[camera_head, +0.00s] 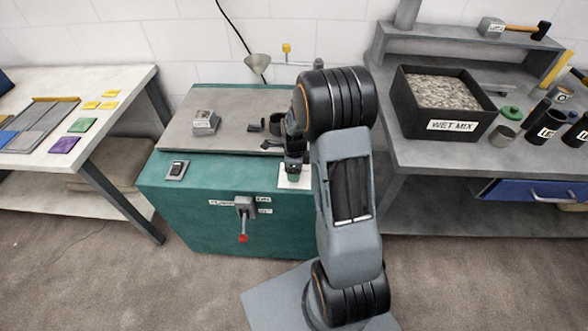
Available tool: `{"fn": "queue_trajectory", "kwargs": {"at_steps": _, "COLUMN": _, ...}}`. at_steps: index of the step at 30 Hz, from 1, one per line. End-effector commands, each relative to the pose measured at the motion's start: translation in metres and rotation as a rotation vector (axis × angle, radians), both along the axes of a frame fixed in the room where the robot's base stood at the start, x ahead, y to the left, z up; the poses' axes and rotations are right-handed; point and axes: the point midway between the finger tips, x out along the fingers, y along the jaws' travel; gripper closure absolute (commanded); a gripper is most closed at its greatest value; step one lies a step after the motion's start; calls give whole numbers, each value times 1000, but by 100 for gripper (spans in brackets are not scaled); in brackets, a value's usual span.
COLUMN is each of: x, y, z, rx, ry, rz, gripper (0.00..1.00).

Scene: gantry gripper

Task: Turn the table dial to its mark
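A white plate (284,182) lies on the front right of the teal cabinet's top. A small green-and-dark piece, possibly the dial (293,180), stands on it. My gripper (293,172) points down right at this piece, from above. The arm and gripper hide most of the piece, and I cannot make out a pointer or mark. The fingers are dark and too small to tell whether they are apart or closed on it.
The teal cabinet (190,208) bears a switch (177,169) and a red-tipped lever (243,225). A grey board with a small box (205,122) lies behind. A bench at right holds a black WET MIX bin (432,126). A pale table (75,110) stands left.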

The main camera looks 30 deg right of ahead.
Motion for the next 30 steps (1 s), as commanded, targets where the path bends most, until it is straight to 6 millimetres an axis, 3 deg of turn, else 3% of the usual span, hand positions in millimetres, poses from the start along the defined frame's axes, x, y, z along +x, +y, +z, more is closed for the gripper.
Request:
{"fn": "queue_trajectory", "kwargs": {"at_steps": 8, "x": 0, "y": 0, "z": 14, "rx": -1, "ry": -2, "rz": 1, "gripper": 39}}
{"fn": "queue_trajectory", "kwargs": {"at_steps": 21, "x": 1, "y": 1, "z": 100, "rx": -1, "ry": -4, "rz": 2, "gripper": 39}}
{"fn": "queue_trajectory", "kwargs": {"at_steps": 30, "x": 1, "y": 1, "z": 133, "rx": -1, "ry": -1, "rz": 2, "gripper": 39}}
